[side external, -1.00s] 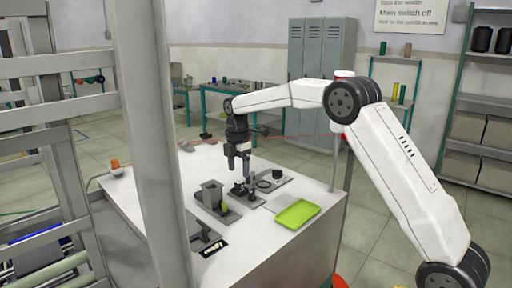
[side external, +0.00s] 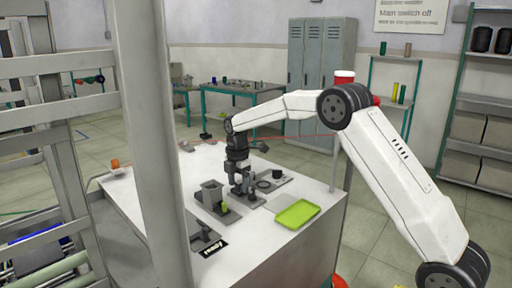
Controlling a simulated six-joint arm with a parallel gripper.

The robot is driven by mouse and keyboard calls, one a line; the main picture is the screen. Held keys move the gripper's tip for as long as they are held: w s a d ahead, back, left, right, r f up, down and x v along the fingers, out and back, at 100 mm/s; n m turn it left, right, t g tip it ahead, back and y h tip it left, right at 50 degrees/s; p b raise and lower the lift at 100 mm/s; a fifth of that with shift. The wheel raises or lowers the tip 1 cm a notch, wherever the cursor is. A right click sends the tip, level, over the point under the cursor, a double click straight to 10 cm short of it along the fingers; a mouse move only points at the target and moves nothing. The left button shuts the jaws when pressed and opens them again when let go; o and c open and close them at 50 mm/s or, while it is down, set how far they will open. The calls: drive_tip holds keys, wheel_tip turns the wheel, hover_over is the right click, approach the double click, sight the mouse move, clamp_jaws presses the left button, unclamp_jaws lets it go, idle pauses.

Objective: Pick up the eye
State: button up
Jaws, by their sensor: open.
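My gripper (side external: 241,186) points down over the white worktop (side external: 300,180), low among the dark fixtures near the table's middle. It is open. Its fingertips are close to a small dark fixture (side external: 247,200) on a grey plate. I cannot pick out the eye in this view; it is too small or hidden by the gripper and fixtures.
A lime-green tray (side external: 297,214) lies right of the fixtures, near the front edge. A grey block-shaped holder (side external: 211,194) stands to the left. A dark round part (side external: 277,174) sits behind right. A grey post (side external: 150,140) blocks the table's left part. An orange object (side external: 115,164) stands at the far left.

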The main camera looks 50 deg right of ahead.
sight(238, 183)
clamp_jaws()
drive_tip(key=shift+r, duration=0.15)
drive_tip(key=shift+r, duration=0.5)
wheel_tip(238, 183, up, 2)
drive_tip(key=s+a+r, duration=0.2)
drive_tip(key=s+r, duration=0.7)
drive_tip(key=s, duration=0.4)
drive_tip(key=shift+s+r, duration=0.4)
